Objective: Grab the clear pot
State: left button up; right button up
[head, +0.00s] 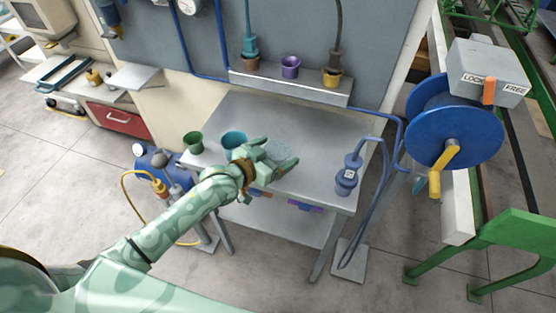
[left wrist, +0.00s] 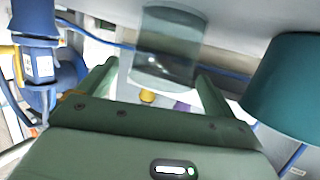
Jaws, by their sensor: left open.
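The clear pot (head: 278,148) is see-through and stands on the grey metal table (head: 240,109), partly behind my left gripper (head: 281,155) in the head view. In the left wrist view the clear pot (left wrist: 167,48) shows as a grey, see-through cup in front of the gap between the fingers of my left gripper (left wrist: 155,75). The fingers are apart, with nothing clamped between them. I cannot tell whether they touch the pot. My right gripper is in neither view.
A teal pot (head: 234,138) stands just left of my left gripper, close beside it in the left wrist view (left wrist: 290,85). A green pot (head: 193,141) is at the table's left end. A blue tool (head: 346,178) with a hose is at the right. The table's back is clear.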

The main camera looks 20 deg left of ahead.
pick_arm(q)
jog(key=shift+x, duration=0.85)
jog(key=shift+s+a, duration=0.1)
jog(key=shift+a, duration=0.05)
jog(key=c, duration=1.1)
jog(key=shift+o, duration=0.2)
